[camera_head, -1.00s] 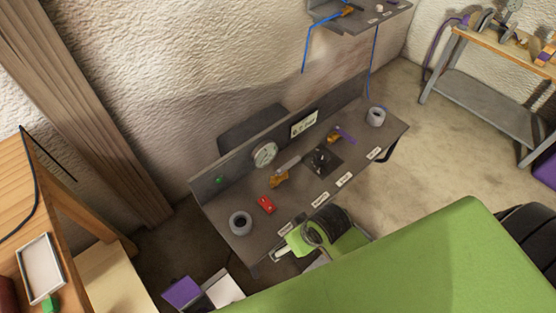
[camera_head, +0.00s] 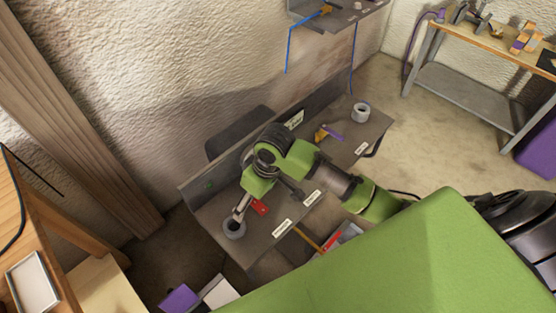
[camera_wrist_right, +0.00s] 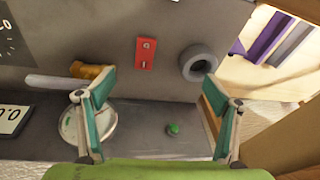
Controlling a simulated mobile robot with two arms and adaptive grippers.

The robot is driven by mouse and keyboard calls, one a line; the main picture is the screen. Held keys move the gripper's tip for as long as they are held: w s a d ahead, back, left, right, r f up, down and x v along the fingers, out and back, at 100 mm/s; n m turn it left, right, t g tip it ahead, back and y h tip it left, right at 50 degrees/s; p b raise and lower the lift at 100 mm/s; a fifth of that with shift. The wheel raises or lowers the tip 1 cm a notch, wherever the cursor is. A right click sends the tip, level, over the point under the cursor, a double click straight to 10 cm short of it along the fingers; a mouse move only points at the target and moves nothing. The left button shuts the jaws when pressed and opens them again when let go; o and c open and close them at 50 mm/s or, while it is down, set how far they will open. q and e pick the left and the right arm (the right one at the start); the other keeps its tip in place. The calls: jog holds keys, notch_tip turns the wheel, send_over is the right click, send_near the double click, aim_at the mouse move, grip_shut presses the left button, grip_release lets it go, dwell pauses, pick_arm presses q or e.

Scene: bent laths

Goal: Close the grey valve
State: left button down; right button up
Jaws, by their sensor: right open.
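The grey valve shows in the right wrist view as a long grey lever (camera_wrist_right: 48,82) on a brass body (camera_wrist_right: 88,70), left of and beyond my left finger. In the head view my right arm hides it. My right gripper (camera_head: 240,207) reaches over the left end of the grey bench, close to a grey ring. In the wrist view my right gripper (camera_wrist_right: 160,82) is open, its green-padded fingers apart with nothing between them. My left gripper is not in view.
A red block (camera_wrist_right: 145,52), a grey ring (camera_wrist_right: 197,63), a round gauge (camera_wrist_right: 98,128) and a green button (camera_wrist_right: 174,129) are near the gripper. A valve with a purple lever (camera_head: 332,134) and another grey ring (camera_head: 361,112) are farther right on the bench (camera_head: 215,222).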

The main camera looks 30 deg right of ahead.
jog(key=w+d+r+m+g+h, duration=0.2)
jog(key=w+d+r, duration=0.7)
jog(key=d+r, duration=0.35)
jog(key=f, duration=1.3)
jog(key=shift+a, duration=0.4)
jog(key=c, duration=1.6)
